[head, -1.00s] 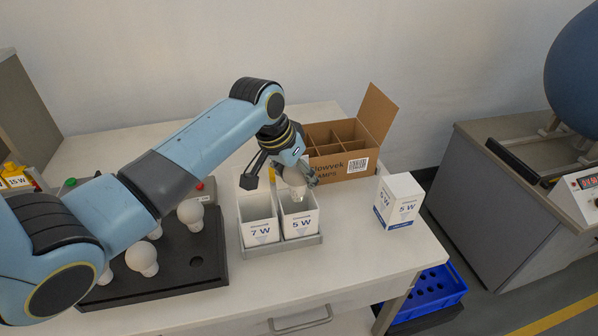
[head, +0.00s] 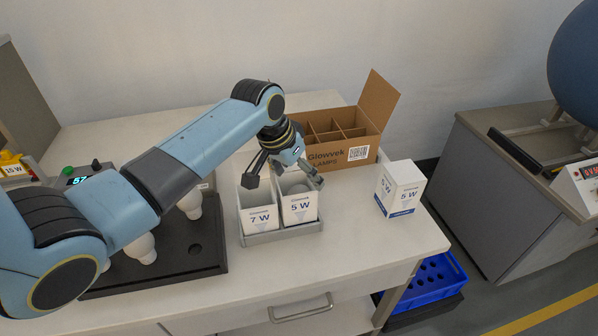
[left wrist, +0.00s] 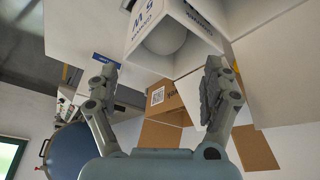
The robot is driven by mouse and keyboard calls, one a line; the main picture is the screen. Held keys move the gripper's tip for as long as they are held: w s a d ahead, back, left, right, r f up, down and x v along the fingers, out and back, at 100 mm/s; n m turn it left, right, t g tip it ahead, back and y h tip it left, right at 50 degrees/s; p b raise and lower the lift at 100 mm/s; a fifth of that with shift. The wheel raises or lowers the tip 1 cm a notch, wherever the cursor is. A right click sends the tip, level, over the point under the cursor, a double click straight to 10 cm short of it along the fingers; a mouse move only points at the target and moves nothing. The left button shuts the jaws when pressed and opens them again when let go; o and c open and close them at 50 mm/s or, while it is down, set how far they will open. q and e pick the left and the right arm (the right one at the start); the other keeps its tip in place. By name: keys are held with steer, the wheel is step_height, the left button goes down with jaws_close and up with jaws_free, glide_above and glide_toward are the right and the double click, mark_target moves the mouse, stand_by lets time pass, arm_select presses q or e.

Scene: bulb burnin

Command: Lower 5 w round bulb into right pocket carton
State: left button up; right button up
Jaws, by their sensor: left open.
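The right pocket carton (head: 299,208), white and marked 5 W, stands open-topped in a grey holder (head: 283,236) beside the 7 W carton (head: 259,220). The white round bulb (head: 298,189) sits inside the 5 W carton, its globe showing just below the rim. In the left wrist view the globe (left wrist: 165,38) shows within the carton mouth (left wrist: 180,62). My left gripper (head: 296,180) is open just above the carton, its fingers apart and clear of the bulb. The bulb's base is hidden inside the carton. My right gripper is not in view.
A black tray (head: 207,262) with several bulbs lies at left. A brown divided box (head: 340,153) stands behind the cartons. A closed 5 W carton (head: 400,188) stands at right, with free tabletop in front. A blue crate (head: 430,285) sits below.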

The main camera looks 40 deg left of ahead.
arm_select(q)
steer(key=shift+r, duration=0.1)
steer(key=v, duration=1.1)
steer(key=shift+s+r, duration=0.2)
steer(key=shift+r, duration=0.15)
stand_by(0.4)
